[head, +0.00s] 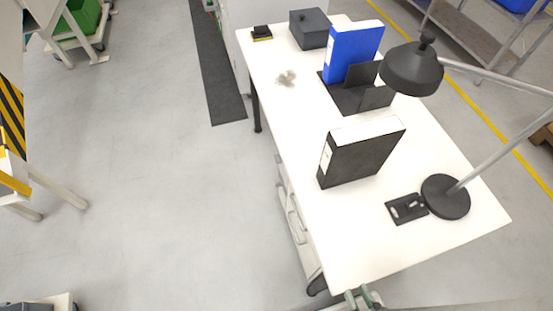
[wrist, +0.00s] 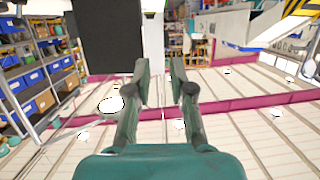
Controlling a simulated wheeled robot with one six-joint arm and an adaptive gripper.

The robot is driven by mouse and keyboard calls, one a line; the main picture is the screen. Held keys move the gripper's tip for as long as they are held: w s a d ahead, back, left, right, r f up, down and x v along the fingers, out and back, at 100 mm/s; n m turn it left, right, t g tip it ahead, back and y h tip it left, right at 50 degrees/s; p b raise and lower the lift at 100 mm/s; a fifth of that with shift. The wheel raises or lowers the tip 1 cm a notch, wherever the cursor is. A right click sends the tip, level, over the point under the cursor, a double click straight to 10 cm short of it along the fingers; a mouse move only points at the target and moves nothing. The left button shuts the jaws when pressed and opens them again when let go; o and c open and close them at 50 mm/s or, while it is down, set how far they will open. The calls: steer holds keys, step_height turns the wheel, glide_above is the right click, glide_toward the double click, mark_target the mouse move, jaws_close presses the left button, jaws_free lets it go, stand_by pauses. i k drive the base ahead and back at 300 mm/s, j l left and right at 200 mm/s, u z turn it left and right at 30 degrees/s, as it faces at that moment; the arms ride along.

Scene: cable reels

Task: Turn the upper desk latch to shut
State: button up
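The white desk (head: 440,245) runs from the near right to the back middle in the head view. On its left side, below the top, a pale drawer unit (head: 291,212) shows with light handle-like parts. I cannot tell the upper latch apart there, nor how it is turned. My gripper (wrist: 159,70) is open and empty in the wrist view, its two green-grey fingers apart. Greenish parts of my arm or gripper show at the desk's near edge in the head view. No latch is seen in the wrist view.
On the desk are a black binder (head: 360,155), a blue binder (head: 352,52), a lamp (head: 445,196), a black plate (head: 407,209) and a grey box (head: 310,29). The floor (head: 170,190) left of the desk is clear. A dark mat (head: 216,75) lies behind.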

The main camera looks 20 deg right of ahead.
mark_target(278, 158)
steer(key=k+j, duration=0.15)
steer(key=j, duration=0.25)
steer(key=k+j+z, duration=0.1)
steer(key=j, duration=0.3)
steer(key=i+j+z, duration=0.2)
steer(key=j, duration=0.8)
steer(key=i+j+z, duration=0.1)
steer(key=i+j, duration=0.3)
steer(key=i+j+z, duration=0.15)
steer(key=i+j, duration=0.3)
steer(key=i+j+z, duration=0.1)
steer(key=i+j, duration=0.3)
steer(key=i+j+z, duration=0.1)
steer(key=i+j, duration=0.25)
steer(key=j, duration=0.3)
